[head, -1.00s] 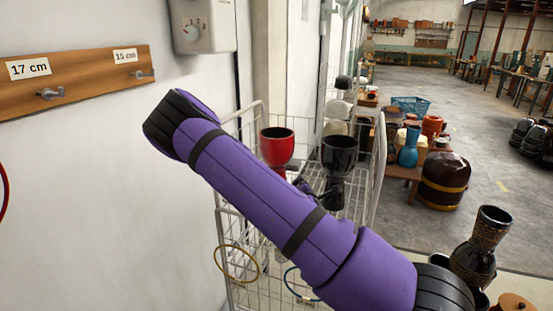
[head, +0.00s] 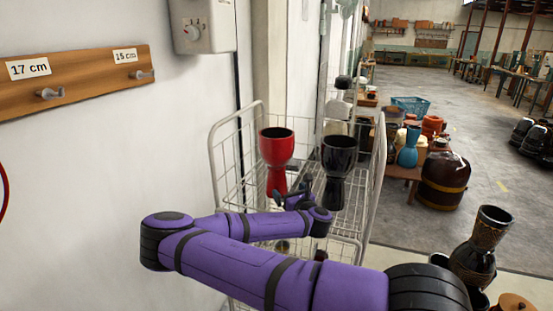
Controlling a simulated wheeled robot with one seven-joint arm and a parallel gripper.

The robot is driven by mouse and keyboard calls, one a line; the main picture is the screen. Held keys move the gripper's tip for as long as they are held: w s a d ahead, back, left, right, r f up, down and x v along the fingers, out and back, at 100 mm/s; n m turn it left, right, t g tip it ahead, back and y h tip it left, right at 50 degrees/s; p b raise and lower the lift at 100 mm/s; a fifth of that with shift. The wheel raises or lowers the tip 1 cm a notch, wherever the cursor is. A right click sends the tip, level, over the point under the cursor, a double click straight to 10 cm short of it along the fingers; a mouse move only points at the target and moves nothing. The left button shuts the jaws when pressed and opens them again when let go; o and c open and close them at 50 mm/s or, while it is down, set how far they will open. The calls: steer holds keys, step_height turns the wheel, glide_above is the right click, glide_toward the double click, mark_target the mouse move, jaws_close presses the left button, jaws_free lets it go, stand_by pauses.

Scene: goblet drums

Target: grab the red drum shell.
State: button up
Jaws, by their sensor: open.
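The red drum shell (head: 276,160) is a goblet shape standing upright on the upper shelf of a white wire rack (head: 215,160). A black drum shell (head: 339,170) of the same shape stands to its right on that shelf. My gripper (head: 305,184) is small and dark in the head view, at the end of my purple arm. It is open, low between the two shells, near the foot of the red one. I cannot tell whether it touches either shell. My arm hides the front of the shelf and much of the lower rack.
A wooden rail (head: 85,78) with hooks and a grey wall box (head: 203,25) are on the left wall. A low table (head: 400,172) with a blue vase (head: 408,147) stands to the right. A dark patterned drum (head: 478,247) is at the lower right.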

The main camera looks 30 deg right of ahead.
mark_target(281, 183)
steer(key=shift+w+d+f, duration=0.1)
steer(key=shift+w+d, duration=0.1)
steer(key=shift+w, duration=2.15)
steer(key=shift+w+d, duration=0.2)
steer(key=shift+w, duration=2.15)
steer(key=c, duration=1)
steer(key=shift+c, duration=0.6)
